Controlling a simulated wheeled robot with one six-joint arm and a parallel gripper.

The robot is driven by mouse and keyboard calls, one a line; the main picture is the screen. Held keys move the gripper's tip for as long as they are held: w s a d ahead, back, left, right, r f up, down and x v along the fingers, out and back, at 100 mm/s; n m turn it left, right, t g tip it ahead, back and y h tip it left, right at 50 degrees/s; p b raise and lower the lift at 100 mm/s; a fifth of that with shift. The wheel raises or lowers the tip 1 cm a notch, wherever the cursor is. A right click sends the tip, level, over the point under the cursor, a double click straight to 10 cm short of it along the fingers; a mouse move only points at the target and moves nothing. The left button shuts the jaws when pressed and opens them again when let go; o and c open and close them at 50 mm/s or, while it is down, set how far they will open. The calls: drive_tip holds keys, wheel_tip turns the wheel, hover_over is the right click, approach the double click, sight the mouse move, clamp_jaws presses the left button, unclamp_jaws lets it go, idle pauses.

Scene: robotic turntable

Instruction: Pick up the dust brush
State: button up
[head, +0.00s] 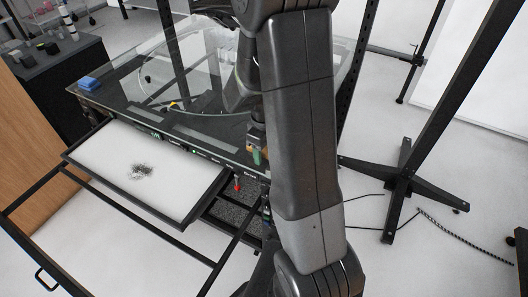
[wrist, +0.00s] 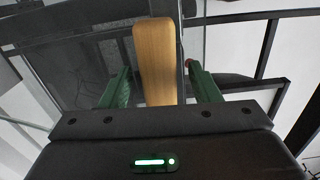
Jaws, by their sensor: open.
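The dust brush shows in the wrist view as a light wooden handle (wrist: 154,62), with its lower end between the two green fingers. Its bristles are not visible. My gripper (wrist: 159,72) is open, with one finger on each side of the handle and a visible gap on both sides. I cannot tell how deep the handle sits between the fingers. In the head view my arm covers most of this spot; only a bit of green finger (head: 257,157) shows beside it, near the table's front edge.
A glass-topped table (head: 130,88) stands behind. A white tray (head: 110,165) with a pile of dark dust (head: 140,171) sticks out at its front, within a black frame. A black stand (head: 405,188) is on the right.

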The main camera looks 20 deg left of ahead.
drive_tip(key=shift+f, duration=0.1)
drive_tip(key=shift+c, duration=0.5)
drive_tip(key=c, duration=1)
wheel_tip(320, 180, up, 10)
drive_tip(key=shift+r, duration=0.1)
drive_tip(key=o, duration=0.5)
drive_tip(key=c, duration=0.4)
